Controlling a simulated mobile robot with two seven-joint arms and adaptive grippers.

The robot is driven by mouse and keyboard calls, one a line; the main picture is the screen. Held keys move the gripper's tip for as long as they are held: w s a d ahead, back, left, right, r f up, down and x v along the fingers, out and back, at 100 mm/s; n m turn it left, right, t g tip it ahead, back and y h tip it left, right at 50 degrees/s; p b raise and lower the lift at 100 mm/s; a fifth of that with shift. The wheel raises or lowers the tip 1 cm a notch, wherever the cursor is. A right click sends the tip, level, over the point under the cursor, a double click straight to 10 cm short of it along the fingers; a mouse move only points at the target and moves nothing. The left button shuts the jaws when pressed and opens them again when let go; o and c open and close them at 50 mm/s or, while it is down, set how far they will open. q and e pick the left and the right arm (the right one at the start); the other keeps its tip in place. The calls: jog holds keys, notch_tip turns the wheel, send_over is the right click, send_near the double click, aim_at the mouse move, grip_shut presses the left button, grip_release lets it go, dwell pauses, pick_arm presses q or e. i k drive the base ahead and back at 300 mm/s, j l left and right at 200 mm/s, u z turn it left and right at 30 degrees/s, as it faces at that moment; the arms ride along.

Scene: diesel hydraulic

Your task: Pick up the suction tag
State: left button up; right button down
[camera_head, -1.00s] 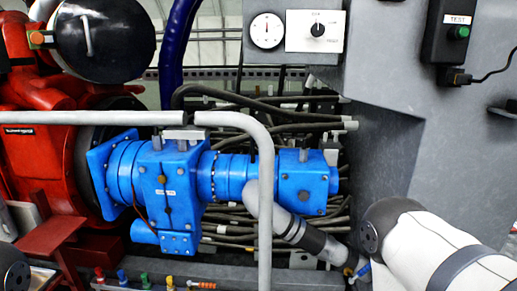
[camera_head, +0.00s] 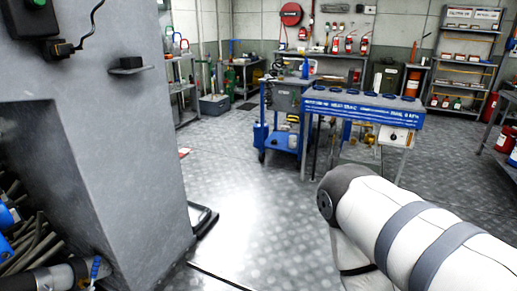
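I cannot make out a suction tag in this view. Neither gripper is in view. My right arm shows at the lower right, and its hand end is out of sight below the frame. A blue tag-like piece (camera_head: 96,267) hangs beside the dark hose at the lower left corner, too small to identify.
A grey machine housing (camera_head: 125,150) fills the left side. A blue-edged table (camera_head: 365,103) and a blue cart (camera_head: 283,115) stand mid-room. Shelves (camera_head: 464,60) and red extinguishers (camera_head: 350,43) line the back. The metal floor (camera_head: 250,200) between is open.

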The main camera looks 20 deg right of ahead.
aim_at(183, 151)
jog(key=i+l+u, duration=0.2)
jog(key=i, duration=0.15)
jog(key=i+l+u, duration=0.4)
jog(key=i+l, duration=0.2)
jog(key=i+l+u, duration=0.2)
jog(key=i+l, duration=0.15)
jog(key=i+l+u, duration=0.2)
jog(key=l, duration=0.25)
jog(key=i+l+u, duration=0.2)
jog(key=l, duration=0.25)
jog(key=i+l+u, duration=0.2)
jog(key=l, duration=0.3)
jog(key=i+l+u, duration=0.2)
jog(key=l, duration=0.3)
jog(key=i, duration=0.1)
